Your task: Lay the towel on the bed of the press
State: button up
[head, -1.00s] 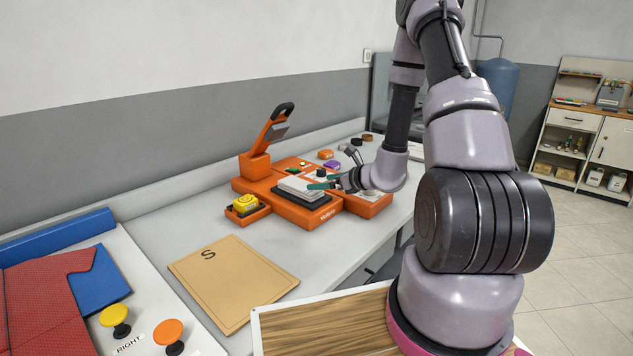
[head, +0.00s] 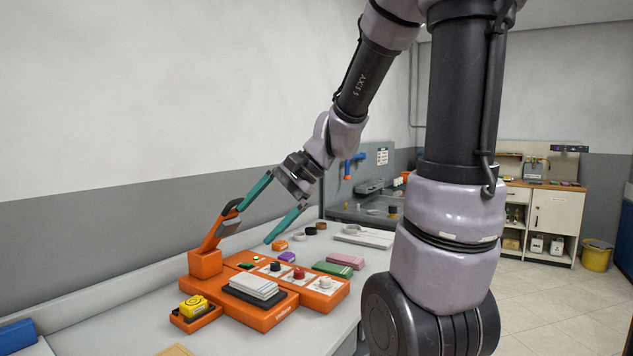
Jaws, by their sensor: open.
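The press (head: 262,318) is orange, with its handle arm (head: 212,238) raised at its left back. A white folded towel (head: 254,286) lies flat on the dark bed (head: 281,303) of the press, with a rim of the bed showing around its front. My gripper (head: 254,226) has teal fingers spread wide apart. It is open and empty, above and behind the towel and clear of it. One finger overlaps the top of the press handle in the picture; I cannot tell whether they touch.
Knobs (head: 299,274) sit on the press's right part. A yellow object (head: 193,306) stands in an orange holder at its left. Green (head: 333,269) and pink (head: 345,259) folded pieces lie behind right. Counter front is mostly clear.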

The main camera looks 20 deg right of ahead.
jog(key=s+d+r+n+t+h, duration=0.4)
jog(key=s+d+r+n+h, duration=0.1)
jog(key=s+d+r, duration=0.3)
jog(key=shift+s+d+n+h, duration=0.15)
jog(key=shift+d+n+h, duration=0.2)
jog(key=shift+h, duration=0.15)
dwell(0.7)
